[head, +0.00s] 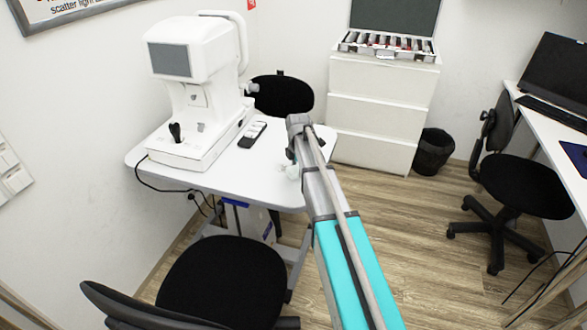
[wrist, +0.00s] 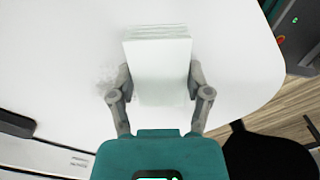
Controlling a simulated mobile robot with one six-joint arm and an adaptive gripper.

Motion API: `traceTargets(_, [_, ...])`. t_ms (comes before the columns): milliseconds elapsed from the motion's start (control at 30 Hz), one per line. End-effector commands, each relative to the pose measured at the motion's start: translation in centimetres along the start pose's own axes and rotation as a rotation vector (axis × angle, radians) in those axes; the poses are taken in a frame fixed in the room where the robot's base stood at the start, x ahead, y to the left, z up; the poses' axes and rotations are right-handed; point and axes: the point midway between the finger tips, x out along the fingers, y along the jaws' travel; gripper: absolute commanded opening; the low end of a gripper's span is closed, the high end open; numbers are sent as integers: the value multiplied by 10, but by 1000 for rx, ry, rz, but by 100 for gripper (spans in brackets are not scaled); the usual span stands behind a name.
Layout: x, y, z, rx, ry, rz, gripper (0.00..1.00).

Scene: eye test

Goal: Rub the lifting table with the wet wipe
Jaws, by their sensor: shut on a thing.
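The lifting table (head: 240,180) has a white top with rounded corners; its top fills much of the wrist view (wrist: 60,50). My gripper (wrist: 158,78) is shut on the wet wipe (wrist: 158,52), a white folded pad between the two grey fingers. In the head view my gripper (head: 294,155) is over the table's right part. I cannot tell whether the wipe touches the top. A faint greyish smudge (wrist: 108,74) shows on the top, left of the wipe in the wrist view.
A white eye-test device (head: 190,90) stands on the table's left part, with a dark handheld item (head: 252,134) beside it. Black chairs stand in front (head: 225,280) and behind (head: 282,95). A drawer cabinet (head: 380,110) and a bin (head: 433,150) are at the back.

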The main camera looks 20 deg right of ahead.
Motion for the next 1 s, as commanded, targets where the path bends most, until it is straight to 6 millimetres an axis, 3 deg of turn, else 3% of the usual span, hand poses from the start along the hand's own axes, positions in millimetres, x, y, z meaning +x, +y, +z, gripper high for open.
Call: traceTargets(1000, [-1,0,0,0,-2,-2,26])
